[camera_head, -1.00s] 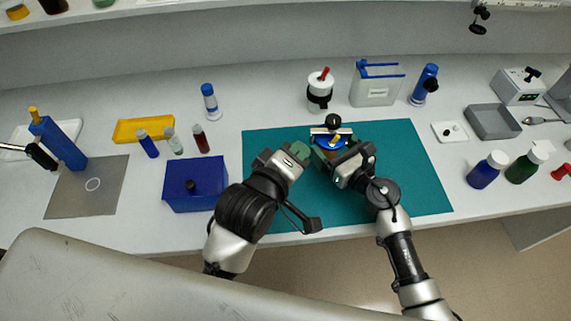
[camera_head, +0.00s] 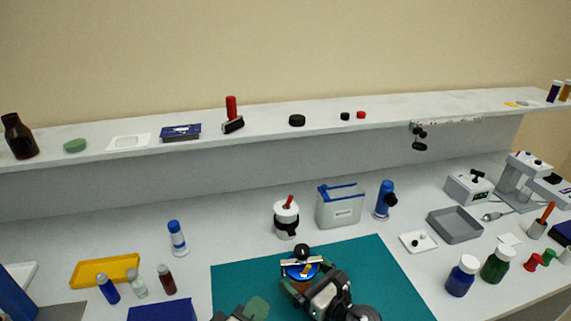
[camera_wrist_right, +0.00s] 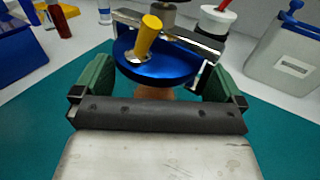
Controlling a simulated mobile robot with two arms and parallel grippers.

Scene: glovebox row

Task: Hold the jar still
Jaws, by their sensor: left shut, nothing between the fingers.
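The jar (camera_head: 301,285) stands on the teal mat, with an orange-brown body under a blue round top. A metal bar, a yellow peg and a black knob sit on or over the top. In the right wrist view the blue top (camera_wrist_right: 155,68) hides most of the body. My right gripper (camera_head: 306,290) has its green fingers on either side of the jar. In the right wrist view its fingers (camera_wrist_right: 155,85) are wide apart, and I cannot tell whether they touch it. My left gripper (camera_head: 250,309) is shut and empty, left of the jar at the bottom edge.
Behind the mat (camera_head: 235,280) stand a white and black container (camera_head: 286,220) with a red handle and a grey-white bin (camera_head: 340,207). A yellow tray (camera_head: 105,270) and several small bottles are left. A grey tray (camera_head: 455,226) is right. A shelf (camera_head: 270,135) runs above.

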